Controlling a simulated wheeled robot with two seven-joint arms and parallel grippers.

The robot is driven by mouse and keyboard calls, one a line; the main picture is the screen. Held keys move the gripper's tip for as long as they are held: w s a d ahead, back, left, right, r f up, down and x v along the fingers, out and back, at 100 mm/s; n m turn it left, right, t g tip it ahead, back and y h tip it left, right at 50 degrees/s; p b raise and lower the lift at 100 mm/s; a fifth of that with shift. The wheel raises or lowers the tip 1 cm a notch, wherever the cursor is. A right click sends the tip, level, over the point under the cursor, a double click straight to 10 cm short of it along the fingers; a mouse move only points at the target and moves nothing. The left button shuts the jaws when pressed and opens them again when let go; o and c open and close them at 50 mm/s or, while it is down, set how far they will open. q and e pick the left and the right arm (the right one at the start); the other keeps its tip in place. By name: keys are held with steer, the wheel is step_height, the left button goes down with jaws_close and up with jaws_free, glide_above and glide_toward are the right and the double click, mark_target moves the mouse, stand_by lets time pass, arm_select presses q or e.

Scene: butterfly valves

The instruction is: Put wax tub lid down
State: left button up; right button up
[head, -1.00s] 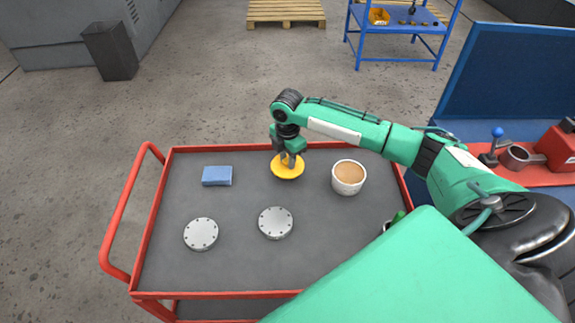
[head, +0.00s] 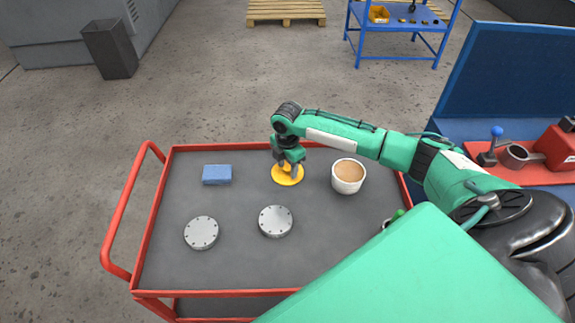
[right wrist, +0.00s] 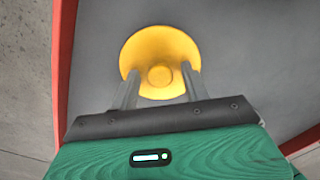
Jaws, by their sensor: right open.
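The yellow wax tub lid (head: 284,177) lies on the cart's grey top, left of the white tub. My right gripper (head: 288,171) is just over the lid, pointing down. In the right wrist view the lid (right wrist: 160,50) shows its round knob between my right gripper's fingers (right wrist: 160,84). The fingers stand apart, with a gap on each side of the knob. The open wax tub (head: 348,177), white with tan wax inside, stands right of the lid. My left gripper is not in view.
The cart (head: 159,215) has a red rim and handle. A blue block (head: 217,175) and two grey bolted discs, one left (head: 201,233) and one nearer the middle (head: 275,221), lie on it. A red vise (head: 520,155) stands on the bench at right. Grey surface is free between these things.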

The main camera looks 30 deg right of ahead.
mark_target(287, 168)
steer(key=shift+r, duration=0.15)
step_height(287, 168, up, 12)
steer(key=b, duration=0.1)
stand_by(0.3)
stand_by(0.3)
